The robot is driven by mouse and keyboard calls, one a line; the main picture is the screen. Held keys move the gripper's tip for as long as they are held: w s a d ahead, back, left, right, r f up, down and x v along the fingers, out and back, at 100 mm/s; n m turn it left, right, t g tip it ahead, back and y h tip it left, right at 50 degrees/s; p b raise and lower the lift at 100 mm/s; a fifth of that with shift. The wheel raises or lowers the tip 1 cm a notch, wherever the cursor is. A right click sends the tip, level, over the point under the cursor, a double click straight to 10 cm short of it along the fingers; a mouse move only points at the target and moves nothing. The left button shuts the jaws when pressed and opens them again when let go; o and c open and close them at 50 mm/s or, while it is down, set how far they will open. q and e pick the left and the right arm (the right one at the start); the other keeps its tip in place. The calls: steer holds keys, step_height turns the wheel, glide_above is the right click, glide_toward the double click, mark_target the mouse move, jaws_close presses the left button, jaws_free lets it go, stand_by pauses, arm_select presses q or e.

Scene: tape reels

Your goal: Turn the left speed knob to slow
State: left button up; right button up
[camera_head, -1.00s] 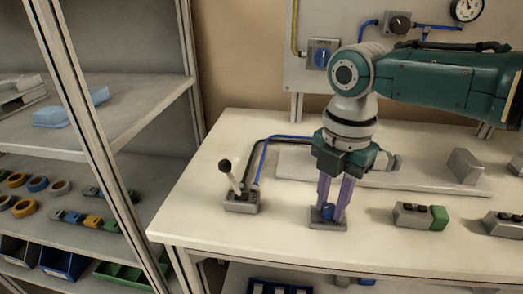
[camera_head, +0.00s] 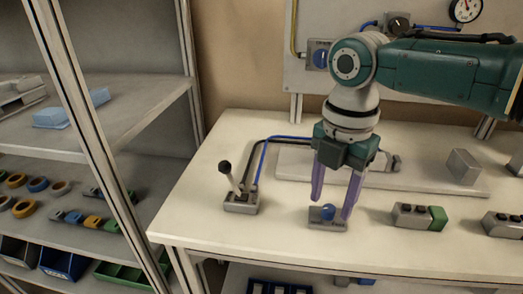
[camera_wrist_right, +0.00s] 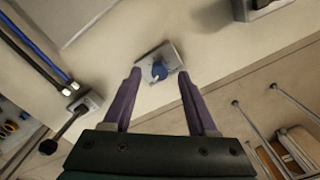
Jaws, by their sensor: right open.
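The blue knob (camera_head: 327,212) sits on a small grey base plate (camera_head: 338,226) near the front of the white table. My right gripper (camera_head: 331,205) is open above it, its two purple fingers spread to either side and apart from the knob. The knob also shows in the right wrist view (camera_wrist_right: 159,71), between and beyond the open fingertips (camera_wrist_right: 158,74). Another blue knob (camera_head: 320,58) is on the wall panel, partly behind my right arm. Any speed markings are too small to read. My left gripper does not show.
A lever with a black ball (camera_head: 224,167) stands left of the knob, with hoses behind it. A grey box with a green end (camera_head: 438,218) lies to the right. A long grey plate (camera_head: 295,163) lies behind. Shelves (camera_head: 130,125) stand at the left.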

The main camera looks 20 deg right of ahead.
mark_target(329, 208)
step_height(329, 208, up, 9)
steer(key=shift+f+p, duration=0.2)
steer(key=shift+p, duration=0.2)
steer(key=shift+a, duration=0.1)
